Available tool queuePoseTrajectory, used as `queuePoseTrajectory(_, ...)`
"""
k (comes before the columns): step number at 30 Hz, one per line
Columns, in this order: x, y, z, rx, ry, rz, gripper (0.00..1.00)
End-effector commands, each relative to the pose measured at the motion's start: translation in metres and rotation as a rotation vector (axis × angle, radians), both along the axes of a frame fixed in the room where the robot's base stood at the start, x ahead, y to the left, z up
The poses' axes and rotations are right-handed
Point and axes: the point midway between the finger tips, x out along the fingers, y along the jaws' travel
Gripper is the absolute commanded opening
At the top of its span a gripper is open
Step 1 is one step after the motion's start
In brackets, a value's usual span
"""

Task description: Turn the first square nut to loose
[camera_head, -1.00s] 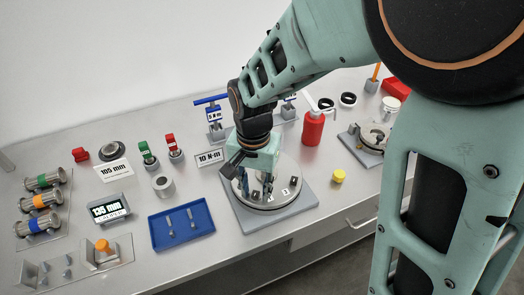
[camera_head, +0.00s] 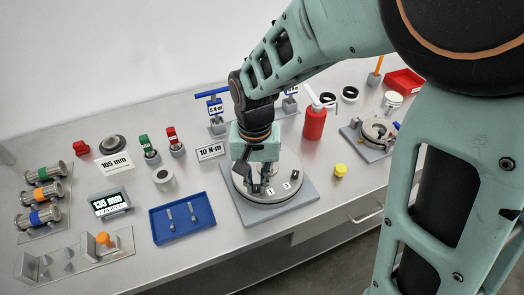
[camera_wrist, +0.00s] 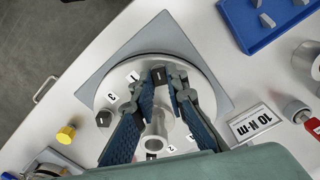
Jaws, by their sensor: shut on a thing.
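A round metal flange (camera_head: 262,200) with numbered labels sits on a grey square base (camera_head: 300,207); it also shows in the wrist view (camera_wrist: 105,80). My gripper (camera_wrist: 163,77) points down over the flange. Its fingertips are closed around a dark square nut (camera_wrist: 158,75) near the flange's edge, beside the label 1 (camera_wrist: 133,77). A grey hollow post (camera_wrist: 155,135) stands at the flange's centre, between the finger links. Another dark nut (camera_wrist: 104,118) sits by the rim. In the head view my gripper (camera_head: 257,188) hides the nut it holds.
A yellow knob (camera_head: 340,170) and a red bottle (camera_head: 314,122) stand right of the flange. A 10 N·m sign (camera_head: 211,151) is behind it. A blue tray (camera_head: 182,222) lies to the left. Bare table lies in front of the yellow knob.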

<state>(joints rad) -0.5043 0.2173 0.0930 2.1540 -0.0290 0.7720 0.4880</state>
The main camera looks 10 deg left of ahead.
Motion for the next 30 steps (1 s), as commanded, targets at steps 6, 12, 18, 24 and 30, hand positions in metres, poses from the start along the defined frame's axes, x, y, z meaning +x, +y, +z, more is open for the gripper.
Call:
queuePoseTrajectory(6, 0.0009, 0.0, 0.0005, 0.001, -0.002, 0.168, 0.0)
queuePoseTrajectory(12, 0.0008, 0.0004, 0.0008, 0.001, -0.002, 0.296, 0.0)
queuePoseTrajectory(18, 0.001, 0.0002, 0.0009, 0.002, -0.003, 0.376, 0.0)
queuePoseTrajectory(24, 0.0008, 0.0006, 0.001, 0.002, -0.003, 0.412, 0.0)
queuePoseTrajectory(30, 0.0009, 0.0006, 0.0011, 0.002, -0.003, 0.417, 0.0)
